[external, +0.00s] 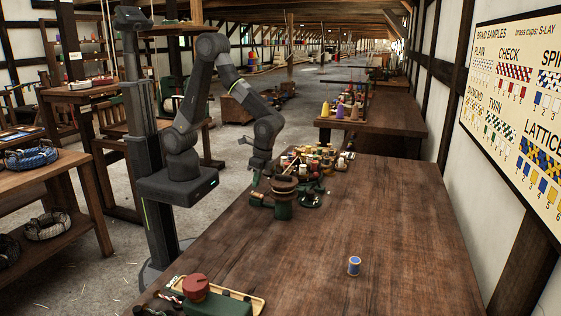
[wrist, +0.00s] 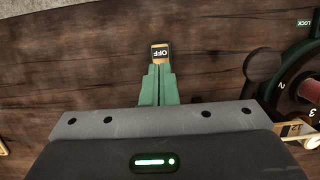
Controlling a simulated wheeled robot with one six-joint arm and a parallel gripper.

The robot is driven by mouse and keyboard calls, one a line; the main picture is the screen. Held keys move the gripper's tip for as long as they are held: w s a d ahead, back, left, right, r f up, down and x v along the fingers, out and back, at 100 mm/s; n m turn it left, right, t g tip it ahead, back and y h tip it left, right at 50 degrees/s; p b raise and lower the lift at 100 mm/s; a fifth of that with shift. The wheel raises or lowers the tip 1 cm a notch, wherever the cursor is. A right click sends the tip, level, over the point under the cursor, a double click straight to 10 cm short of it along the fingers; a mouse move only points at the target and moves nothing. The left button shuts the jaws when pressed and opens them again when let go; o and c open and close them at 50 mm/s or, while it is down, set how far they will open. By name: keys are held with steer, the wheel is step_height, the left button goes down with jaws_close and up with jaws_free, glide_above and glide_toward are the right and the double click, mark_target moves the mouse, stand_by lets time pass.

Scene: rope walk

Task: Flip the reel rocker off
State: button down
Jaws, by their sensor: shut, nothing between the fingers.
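The reel rocker is too small to make out in the external view. In the wrist view a small plate marked OFF (wrist: 160,52) shows upside down, dark with a tan edge, just beyond my fingertips. My gripper (wrist: 158,70) has its two green fingers together with nothing between them, pointing at this plate. I cannot tell whether the fingertips touch it, and they may hide part of the rocker. In the external view my gripper (external: 260,168) points down at the left edge of the big table, by the green reel stand (external: 283,208).
A blue spool (external: 354,266) stands alone on the long wooden table (external: 400,215), which has much bare room.

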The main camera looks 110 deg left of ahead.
mark_target(253, 192)
steer(key=shift+x, duration=1.4)
steer(key=shift+f, duration=0.1)
steer(key=s+f+t+b, duration=0.1)
steer(key=b, duration=0.1)
steer(key=shift+b, duration=0.35)
steer(key=shift+s+f+t+b, duration=0.15)
steer(key=shift+t+b, duration=0.35)
steer(key=shift+b, duration=0.05)
steer(key=shift+s+r, duration=0.1)
steer(key=shift+r, duration=0.2)
steer(key=shift+f, duration=0.1)
